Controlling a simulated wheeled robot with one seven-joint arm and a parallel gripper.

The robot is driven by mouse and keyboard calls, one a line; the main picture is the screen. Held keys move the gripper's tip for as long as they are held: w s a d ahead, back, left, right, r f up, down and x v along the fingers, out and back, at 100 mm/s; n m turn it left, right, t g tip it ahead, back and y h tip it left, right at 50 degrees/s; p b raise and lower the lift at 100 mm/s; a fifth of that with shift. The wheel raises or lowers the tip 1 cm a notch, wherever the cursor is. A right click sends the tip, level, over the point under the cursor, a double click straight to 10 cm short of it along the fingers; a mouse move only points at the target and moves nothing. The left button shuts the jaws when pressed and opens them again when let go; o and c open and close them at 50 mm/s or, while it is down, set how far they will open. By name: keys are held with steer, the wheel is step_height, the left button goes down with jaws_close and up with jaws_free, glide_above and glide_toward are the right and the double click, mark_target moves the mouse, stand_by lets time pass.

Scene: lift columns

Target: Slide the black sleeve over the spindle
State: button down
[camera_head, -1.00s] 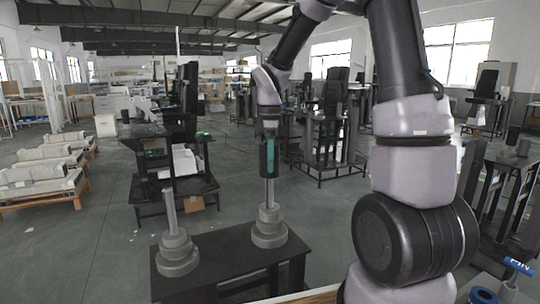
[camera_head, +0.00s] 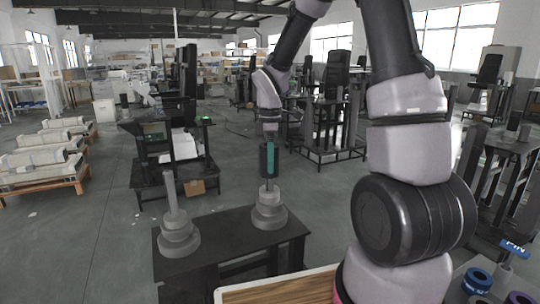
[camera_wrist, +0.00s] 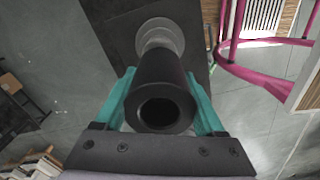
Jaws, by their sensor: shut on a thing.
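My gripper (camera_wrist: 165,100) is shut on the black sleeve (camera_wrist: 162,92), with a teal finger on each side. In the head view the sleeve (camera_head: 263,160) is upright above the right column's stepped grey base (camera_head: 269,214). A short length of grey spindle (camera_head: 269,193) shows between the sleeve's lower end and that base. The spindle's top is hidden, so the sleeve seems to be around its upper part, but I cannot be sure. In the wrist view the grey base (camera_wrist: 160,37) lies beyond the sleeve, whose near bore is dark.
A second grey column (camera_head: 172,195) with a bare spindle stands left on the same dark table (camera_head: 225,232). A wooden-topped surface (camera_head: 275,291) is at the front. Blue rings (camera_head: 478,279) and a blue pin-labelled piece (camera_head: 514,248) lie at the lower right.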

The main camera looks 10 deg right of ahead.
steer(key=shift+f, duration=2.25)
jaws_free()
step_height(320, 180, up, 11)
steer(key=shift+f, duration=0.15)
steer(key=shift+s+d+r, duration=0.1)
steer(key=shift+s+r, duration=0.05)
steer(key=shift+r, duration=0.2)
steer(key=s+d+r+m+t+y, duration=0.1)
steer(key=s+d+r+m+t, duration=0.1)
steer(key=s+r+m, duration=0.5)
steer(key=s+d+r+m+t+y, duration=0.1)
steer(key=s+d+r+m+t, duration=0.2)
steer(key=s+r+m+t, duration=0.2)
steer(key=s+r+m, duration=0.3)
steer(key=s+m, duration=0.4)
steer(key=m, duration=0.1)
steer(key=shift+d, duration=0.2)
